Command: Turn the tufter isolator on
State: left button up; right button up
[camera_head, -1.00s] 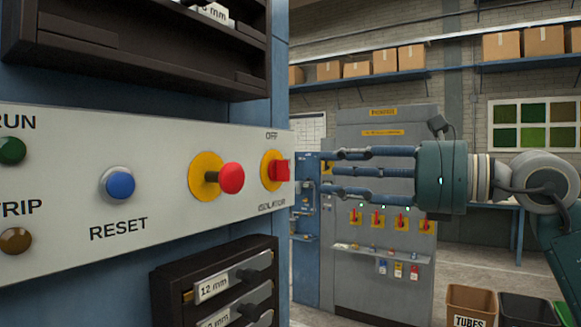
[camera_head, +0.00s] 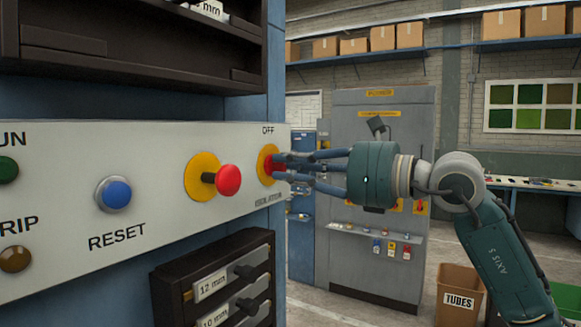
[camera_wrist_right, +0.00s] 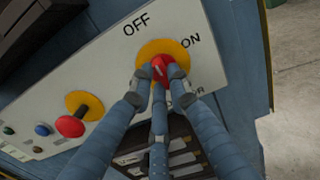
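The tufter isolator is a red knob (camera_head: 269,166) on a yellow round plate (camera_head: 264,152), at the right end of the white control panel (camera_head: 130,150). OFF is printed above it and ISOLATOR below. In the right wrist view the red knob (camera_wrist_right: 160,68) carries a white mark that points roughly towards OFF, and ON is printed to its right. My right gripper (camera_head: 284,168) has its blue fingers bent in around the knob. In the right wrist view its fingertips (camera_wrist_right: 159,82) press close on both sides, with a third finger below. My left gripper is not in view.
A red mushroom button (camera_head: 229,180) on yellow and a blue RESET button (camera_head: 115,194) sit left of the isolator. A dark drawer rack (camera_head: 165,285) is below the panel. A grey cabinet (camera_head: 375,270) stands behind my right arm, with a TUBES box (camera_head: 459,280) on the floor.

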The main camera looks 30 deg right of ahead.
grip_shut()
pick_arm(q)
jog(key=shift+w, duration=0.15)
pick_arm(e)
jog(key=shift+m, duration=1)
jog(key=m, duration=0.6)
jog(key=shift+r+p, duration=0.1)
jog(key=shift+p, duration=0.2)
jog(key=m, duration=0.5)
jog(key=shift+w+d+r+m, duration=0.1)
jog(key=shift+m, duration=0.2)
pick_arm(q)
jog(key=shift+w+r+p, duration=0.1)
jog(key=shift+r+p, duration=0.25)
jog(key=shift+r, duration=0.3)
pick_arm(e)
jog(key=shift+m, duration=2.1)
